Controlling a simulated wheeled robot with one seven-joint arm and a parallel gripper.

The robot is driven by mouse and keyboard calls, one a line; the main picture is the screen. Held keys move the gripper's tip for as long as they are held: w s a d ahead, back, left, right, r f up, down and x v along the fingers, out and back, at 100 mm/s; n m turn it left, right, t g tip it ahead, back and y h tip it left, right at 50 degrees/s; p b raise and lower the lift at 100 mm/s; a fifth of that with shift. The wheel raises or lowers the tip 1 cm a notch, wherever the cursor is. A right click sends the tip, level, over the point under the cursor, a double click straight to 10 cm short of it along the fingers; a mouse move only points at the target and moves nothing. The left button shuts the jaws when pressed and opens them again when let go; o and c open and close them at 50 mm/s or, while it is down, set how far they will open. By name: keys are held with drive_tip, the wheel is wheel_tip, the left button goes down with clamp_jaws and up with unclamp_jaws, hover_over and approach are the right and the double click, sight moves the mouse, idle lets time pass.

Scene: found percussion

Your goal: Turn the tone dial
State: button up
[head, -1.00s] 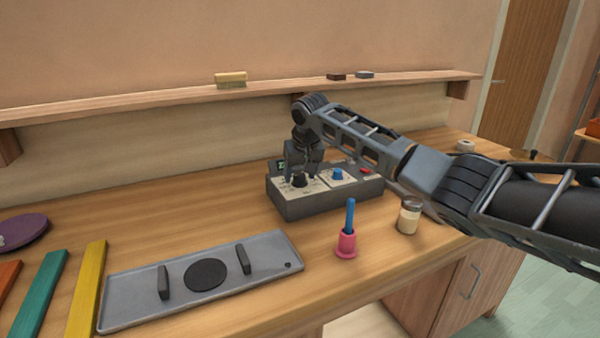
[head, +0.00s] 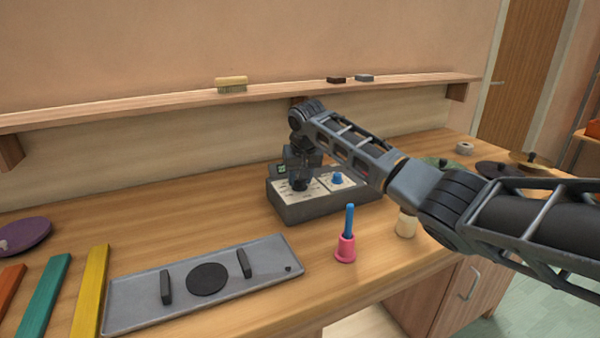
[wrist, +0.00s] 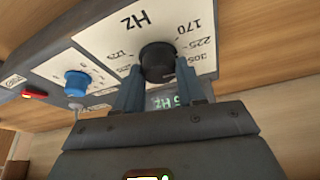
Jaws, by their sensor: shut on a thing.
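The tone box (head: 325,209) is a dark grey case with a pale top panel, standing on the bench. Its black dial (wrist: 157,60) is ringed by Hz numbers such as 170 and 225. My gripper (wrist: 159,82) is shut on this dial, one finger on each side. In the head view my gripper (head: 300,176) comes down from above onto the left part of the panel and mostly hides the dial. A green-lit Hz display (wrist: 160,101) shows between the fingers, partly covered, and its full reading is hidden.
A blue knob (head: 338,179) and a red button (wrist: 34,95) share the panel. A pink cup with a blue handle (head: 346,247) and a jar (head: 405,226), partly behind my arm, stand in front. A grey tray (head: 135,312) lies left. A shelf (head: 150,102) runs behind.

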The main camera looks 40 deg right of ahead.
drive_tip(key=shift+a+m+h+p, duration=0.15)
drive_tip(key=shift+m+h+p, duration=0.15)
drive_tip(key=shift+m+p, duration=0.65)
drive_tip(key=shift+m+g+h+p, duration=0.3)
drive_tip(key=shift+m+g, duration=0.2)
drive_tip(key=shift+m, duration=0.85)
drive_tip(key=o, duration=1)
drive_tip(key=shift+w, duration=0.1)
drive_tip(key=shift+b+v, duration=0.5)
drive_tip(key=shift+v, duration=3.4)
